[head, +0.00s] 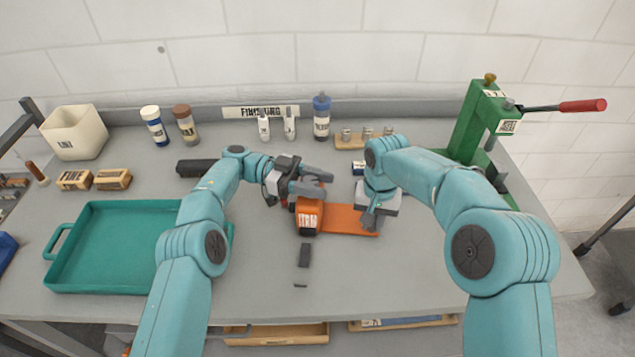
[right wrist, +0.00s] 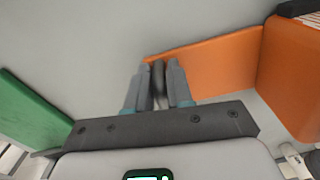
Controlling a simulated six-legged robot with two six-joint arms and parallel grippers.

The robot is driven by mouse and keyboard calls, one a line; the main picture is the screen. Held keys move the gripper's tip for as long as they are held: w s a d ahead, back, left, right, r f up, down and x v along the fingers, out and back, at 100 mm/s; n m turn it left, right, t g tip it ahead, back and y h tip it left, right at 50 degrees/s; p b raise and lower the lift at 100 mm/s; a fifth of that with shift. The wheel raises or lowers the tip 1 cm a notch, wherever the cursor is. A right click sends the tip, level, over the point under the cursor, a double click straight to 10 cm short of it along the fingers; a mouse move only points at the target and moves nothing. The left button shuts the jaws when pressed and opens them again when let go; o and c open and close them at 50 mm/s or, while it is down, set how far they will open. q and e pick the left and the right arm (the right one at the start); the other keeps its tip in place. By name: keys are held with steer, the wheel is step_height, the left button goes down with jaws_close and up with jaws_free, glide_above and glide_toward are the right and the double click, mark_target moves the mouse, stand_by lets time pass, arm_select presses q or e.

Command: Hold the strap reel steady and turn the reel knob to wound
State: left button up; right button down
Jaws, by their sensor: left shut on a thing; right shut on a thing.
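The strap reel (head: 309,216) is an orange block with a white label, standing on the bench. A flat orange piece (head: 345,218) runs from it to the right; it also shows in the right wrist view (right wrist: 212,66). My left gripper (head: 308,188) is shut at the top back of the reel block; its fingers hide the grip point. My right gripper (head: 371,221) is at the right end of the flat piece. In the right wrist view its fingers are shut on a small dark grey rounded thing, seemingly the reel knob (right wrist: 159,78). The knob's setting cannot be read.
A green tray (head: 120,286) lies left, and a green press (head: 470,122) with a red-handled lever stands back right. Small dark pieces (head: 305,255) lie in front of the reel. Bottles (head: 321,117) line the back. The front right bench is clear.

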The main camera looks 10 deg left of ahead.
arm_select(q)
steer(key=o, duration=1)
steer(key=shift+o, duration=0.2)
step_height(320, 180, up, 10)
steer(key=shift+c, duration=0.3)
